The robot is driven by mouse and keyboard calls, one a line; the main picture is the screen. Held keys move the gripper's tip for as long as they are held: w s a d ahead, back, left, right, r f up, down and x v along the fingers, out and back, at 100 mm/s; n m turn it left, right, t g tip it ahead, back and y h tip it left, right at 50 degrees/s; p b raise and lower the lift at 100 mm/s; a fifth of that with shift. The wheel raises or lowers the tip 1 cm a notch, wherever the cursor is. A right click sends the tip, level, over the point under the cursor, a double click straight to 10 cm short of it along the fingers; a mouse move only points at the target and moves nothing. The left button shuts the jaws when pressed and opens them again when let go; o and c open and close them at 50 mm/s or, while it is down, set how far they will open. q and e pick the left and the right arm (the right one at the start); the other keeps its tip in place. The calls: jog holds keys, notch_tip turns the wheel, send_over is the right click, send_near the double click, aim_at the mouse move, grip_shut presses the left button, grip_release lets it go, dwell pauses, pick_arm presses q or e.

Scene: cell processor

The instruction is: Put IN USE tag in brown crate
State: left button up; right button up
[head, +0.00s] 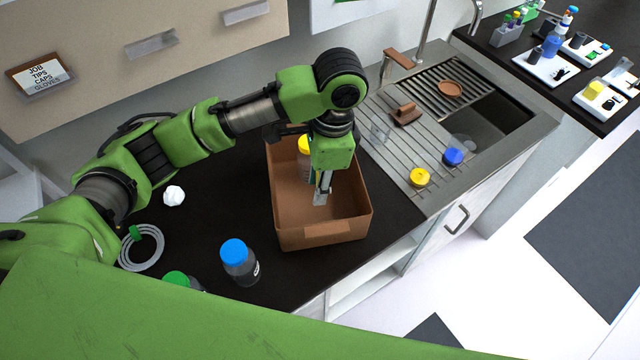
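The brown crate (322,236) stands open on the black counter in the middle of the head view. My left gripper (322,196) points down inside the crate's opening, above its floor. Its fingers are small and seen edge-on, so I cannot tell whether they are open or shut, or whether they hold anything. A bottle with a yellow cap (303,145) is in the crate's far left part, partly hidden by the gripper. I cannot make out an IN USE tag; the arm hides part of the crate. My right gripper is out of view.
The sink (480,118) with loose caps is to the right.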

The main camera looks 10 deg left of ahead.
pick_arm(q)
jog(key=shift+f+b, duration=0.3)
jog(key=shift+f, duration=0.25)
jog(key=shift+w+f, duration=0.1)
jog(key=shift+f, duration=0.3)
jog(key=p, duration=0.2)
send_over(317, 219)
jog(key=f, duration=0.4)
jog(key=shift+w+d+f, duration=0.15)
jog(key=shift+d+f, duration=0.05)
jog(key=shift+f, duration=0.7)
notch_tip(317, 219, down, 3)
jog(key=shift+f+p, duration=0.1)
jog(key=shift+p, duration=0.25)
jog(key=shift+f, duration=0.1)
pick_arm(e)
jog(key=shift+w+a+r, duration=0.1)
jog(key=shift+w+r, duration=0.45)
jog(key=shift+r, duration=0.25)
pick_arm(q)
jog(key=shift+f, duration=0.1)
jog(key=o, duration=0.8)
